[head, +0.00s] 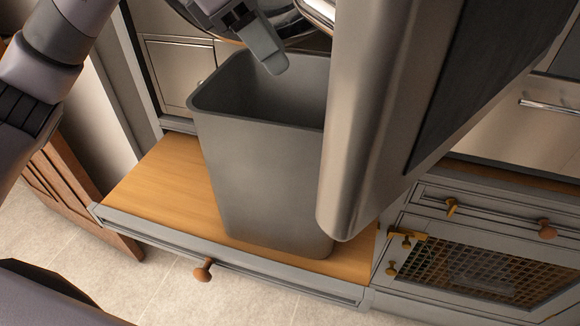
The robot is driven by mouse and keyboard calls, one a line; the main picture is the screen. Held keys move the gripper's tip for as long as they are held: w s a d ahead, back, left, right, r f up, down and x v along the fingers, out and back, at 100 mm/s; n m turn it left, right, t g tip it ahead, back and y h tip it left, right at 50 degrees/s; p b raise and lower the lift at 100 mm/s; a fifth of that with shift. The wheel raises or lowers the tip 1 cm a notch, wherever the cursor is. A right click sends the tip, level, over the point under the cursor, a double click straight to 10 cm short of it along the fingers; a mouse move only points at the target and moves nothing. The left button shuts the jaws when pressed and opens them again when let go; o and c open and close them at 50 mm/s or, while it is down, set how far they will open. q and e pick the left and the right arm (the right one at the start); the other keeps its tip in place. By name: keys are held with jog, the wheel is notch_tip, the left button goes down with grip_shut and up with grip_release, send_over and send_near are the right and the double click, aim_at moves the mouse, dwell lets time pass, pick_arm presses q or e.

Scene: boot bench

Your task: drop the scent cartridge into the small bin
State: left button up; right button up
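The small bin (262,175) is a dark grey, open-topped tapered container standing upright on a pulled-out wooden drawer board. My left gripper (268,52) is at the top of the picture, over the bin's opening near its back rim. One grey finger shows clearly, pointing down toward the opening; the gap between the fingers is not clear. I see no scent cartridge, either at the fingers or in the visible part of the bin. The bin's floor is hidden. My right gripper is not in view.
A large metallic door with a dark panel (385,125) hangs close in front, covering the bin's right side. The drawer board (165,190) has bare wood left of the bin. A grey cabinet with a lattice front (480,272) is at lower right. Tiled floor lies in front.

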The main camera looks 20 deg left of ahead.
pick_arm(q)
jog(key=shift+a+r, duration=0.1)
jog(key=v, duration=0.7)
dwell(0.5)
